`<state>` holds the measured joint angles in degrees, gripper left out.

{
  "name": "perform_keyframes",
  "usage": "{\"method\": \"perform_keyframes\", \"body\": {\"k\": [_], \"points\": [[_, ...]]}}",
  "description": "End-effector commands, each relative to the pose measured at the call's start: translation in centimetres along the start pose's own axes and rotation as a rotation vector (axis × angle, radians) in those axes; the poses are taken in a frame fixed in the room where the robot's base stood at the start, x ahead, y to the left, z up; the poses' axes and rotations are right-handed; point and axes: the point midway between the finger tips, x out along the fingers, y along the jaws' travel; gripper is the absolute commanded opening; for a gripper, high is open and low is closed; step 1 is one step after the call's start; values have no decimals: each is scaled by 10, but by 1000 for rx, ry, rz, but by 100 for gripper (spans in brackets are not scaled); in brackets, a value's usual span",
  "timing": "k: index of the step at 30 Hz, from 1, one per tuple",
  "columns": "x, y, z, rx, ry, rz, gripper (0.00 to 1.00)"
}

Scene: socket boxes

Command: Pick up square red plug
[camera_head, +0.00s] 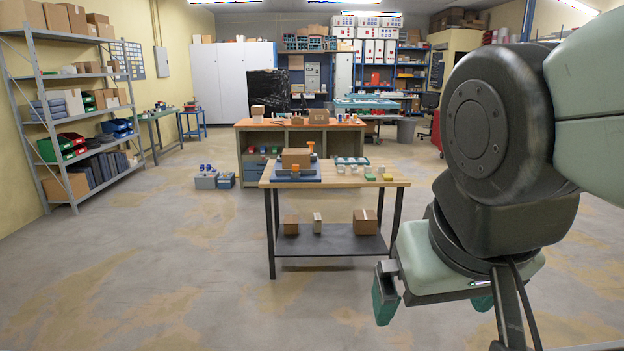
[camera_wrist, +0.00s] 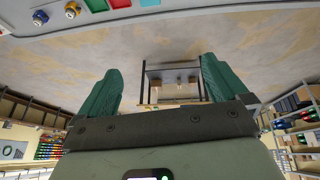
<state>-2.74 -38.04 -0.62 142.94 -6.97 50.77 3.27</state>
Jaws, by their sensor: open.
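A red block-like piece (camera_wrist: 121,3) shows at the top edge of the wrist view, on a pale grey surface, partly cut off. I cannot tell whether it is the square red plug or a socket. A blue round piece (camera_wrist: 40,17) and a yellow one (camera_wrist: 72,9) are to its left, with green and teal pieces beside it. My gripper (camera_wrist: 160,88) is open and empty, its two green fingers wide apart. In the head view my gripper (camera_head: 433,300) hangs at the lower right, and no square red plug can be made out there. My gripper is well apart from the red piece.
A wooden-topped table (camera_head: 340,180) carries boxes and small coloured items, with boxes on its lower shelf. An orange-topped bench (camera_head: 268,124) stands behind it. Metal shelving (camera_head: 75,120) is at the left. The floor (camera_head: 180,270) in front is clear.

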Motion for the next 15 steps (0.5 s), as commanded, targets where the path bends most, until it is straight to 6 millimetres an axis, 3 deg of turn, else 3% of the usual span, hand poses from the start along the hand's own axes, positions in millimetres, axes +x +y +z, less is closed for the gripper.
{"method": "perform_keyframes", "body": {"k": [2,7,15], "points": [[-11,-8,2,7,40,-39,100],[-19,-15,3,15,67,-77,77],[-19,-15,3,17,66,-77,77]]}}
